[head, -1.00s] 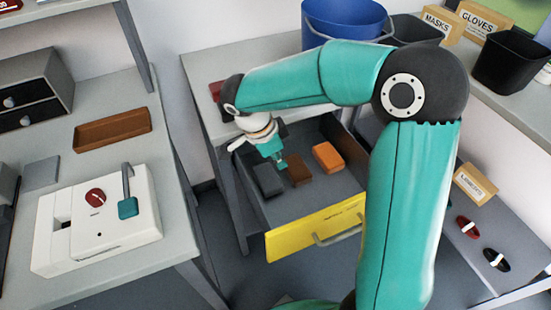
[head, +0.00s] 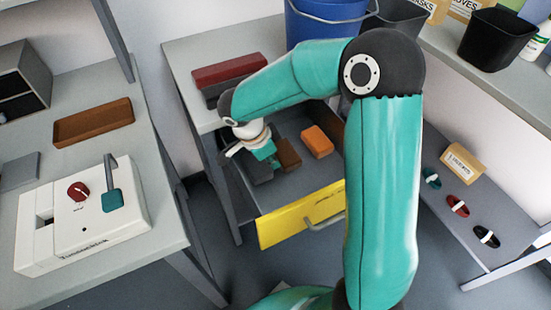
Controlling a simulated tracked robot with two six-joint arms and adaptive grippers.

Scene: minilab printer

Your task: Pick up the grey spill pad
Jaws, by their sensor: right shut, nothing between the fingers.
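My right gripper (head: 265,154) reaches down over the drawer and covers part of the grey pad. Its fingers are shut with nothing between them. Whether they touch the pad cannot be told. My left gripper is not in view.
A red block and a grey block (head: 213,91) lie on the table above the drawer, near a blue bucket (head: 325,22). A white machine (head: 82,220) and brown tray (head: 93,123) stand on the left table. A shelf (head: 505,222) with several small items is at right.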

